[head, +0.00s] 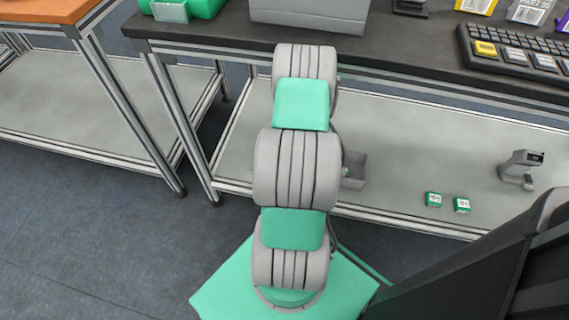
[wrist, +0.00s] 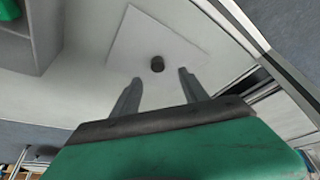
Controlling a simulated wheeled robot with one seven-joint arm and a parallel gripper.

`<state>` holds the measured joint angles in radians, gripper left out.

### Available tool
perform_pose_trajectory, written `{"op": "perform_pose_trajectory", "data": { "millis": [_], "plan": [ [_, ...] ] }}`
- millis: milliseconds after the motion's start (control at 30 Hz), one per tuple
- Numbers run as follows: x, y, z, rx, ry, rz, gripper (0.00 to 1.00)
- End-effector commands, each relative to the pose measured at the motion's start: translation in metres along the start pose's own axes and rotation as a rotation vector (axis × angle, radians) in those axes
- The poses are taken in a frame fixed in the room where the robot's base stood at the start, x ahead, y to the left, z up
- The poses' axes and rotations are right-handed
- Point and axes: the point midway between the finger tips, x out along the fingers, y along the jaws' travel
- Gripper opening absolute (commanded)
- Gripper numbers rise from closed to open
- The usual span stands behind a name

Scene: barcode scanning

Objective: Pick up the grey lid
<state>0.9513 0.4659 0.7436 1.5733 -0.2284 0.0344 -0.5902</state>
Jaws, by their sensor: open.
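The grey lid (wrist: 185,52) is a flat, pale square plate with a small dark round knob (wrist: 157,63) at its middle. It lies on a pale surface in the wrist view. My gripper (wrist: 159,78) is open, its two fingers apart and pointing toward the lid. In the picture the knob shows between and just beyond the fingertips. Nothing is between the fingers, and I cannot tell how far above the lid they are. In the head view my arm covers the middle, and neither the lid nor my gripper can be made out.
A grey box wall with something green (wrist: 14,14) stands at the upper left of the wrist view. In the head view the lower shelf (head: 430,150) holds two small green boxes (head: 447,202) and a grey scanner (head: 520,168). The dark worktop (head: 215,30) overhangs it.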

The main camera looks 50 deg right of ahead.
Motion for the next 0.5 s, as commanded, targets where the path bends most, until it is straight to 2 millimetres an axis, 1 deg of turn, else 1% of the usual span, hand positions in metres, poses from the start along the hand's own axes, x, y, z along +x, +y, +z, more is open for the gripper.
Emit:
{"op": "perform_pose_trajectory", "data": {
  "millis": [33, 167, 333, 400, 500],
  "plan": [
    [0.009, -0.001, 0.002, -0.001, -0.002, -0.001, 0.52],
    [0.028, 0.001, 0.002, -0.001, -0.001, -0.001, 0.52],
    [0.060, 0.005, 0.002, 0.002, -0.002, -0.001, 0.52],
    [0.069, 0.005, 0.002, 0.003, -0.002, -0.001, 0.52],
    [0.075, 0.006, 0.001, 0.004, -0.001, 0.000, 0.52]
  ]
}}
